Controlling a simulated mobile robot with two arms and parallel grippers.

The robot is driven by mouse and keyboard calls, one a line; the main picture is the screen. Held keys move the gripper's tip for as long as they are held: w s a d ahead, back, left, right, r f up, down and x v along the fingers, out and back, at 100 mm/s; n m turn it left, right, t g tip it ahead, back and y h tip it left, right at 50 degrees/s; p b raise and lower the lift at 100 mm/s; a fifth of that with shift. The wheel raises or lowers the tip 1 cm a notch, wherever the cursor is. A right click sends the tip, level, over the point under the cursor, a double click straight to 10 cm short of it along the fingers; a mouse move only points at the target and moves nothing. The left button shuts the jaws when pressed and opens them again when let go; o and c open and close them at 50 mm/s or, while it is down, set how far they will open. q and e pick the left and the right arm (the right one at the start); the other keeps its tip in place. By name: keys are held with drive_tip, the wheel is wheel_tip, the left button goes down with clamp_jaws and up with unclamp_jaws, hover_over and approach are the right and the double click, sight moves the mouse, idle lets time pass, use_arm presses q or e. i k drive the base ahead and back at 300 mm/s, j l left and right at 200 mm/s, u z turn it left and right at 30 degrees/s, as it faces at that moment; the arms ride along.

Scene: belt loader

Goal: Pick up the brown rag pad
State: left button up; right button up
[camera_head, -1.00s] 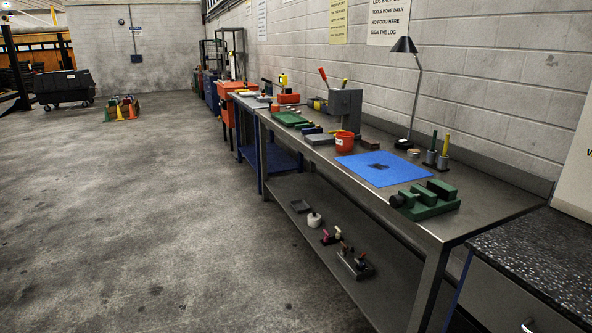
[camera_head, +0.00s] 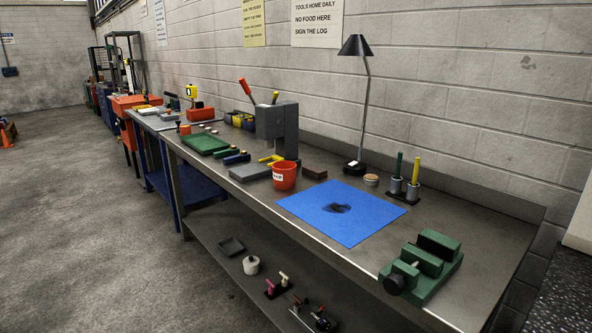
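A small dark brown, flat block-like thing (camera_head: 314,171) lies on the workbench (camera_head: 440,215), just behind and right of the red bucket (camera_head: 284,176), near the base of the grey machine. It is the brown thing here that best fits the rag pad, but it is too small to be sure of its material. A blue mat (camera_head: 370,207) with a dark patch (camera_head: 337,208) lies to its right. Neither of my grippers is in view.
A desk lamp (camera_head: 356,100), a small round tin (camera_head: 371,180) and a holder with green and yellow sticks (camera_head: 405,192) stand behind the mat. A green vise (camera_head: 425,265) is at the front right. The grey upright machine (camera_head: 277,130) stands left. Open floor lies left.

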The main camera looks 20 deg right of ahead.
sight(316, 172)
drive_tip(key=i+z, duration=0.4)
drive_tip(key=i+j+z, duration=0.2)
drive_tip(key=z, duration=0.2)
drive_tip(key=i+j+z, duration=0.2)
drive_tip(key=z, duration=0.2)
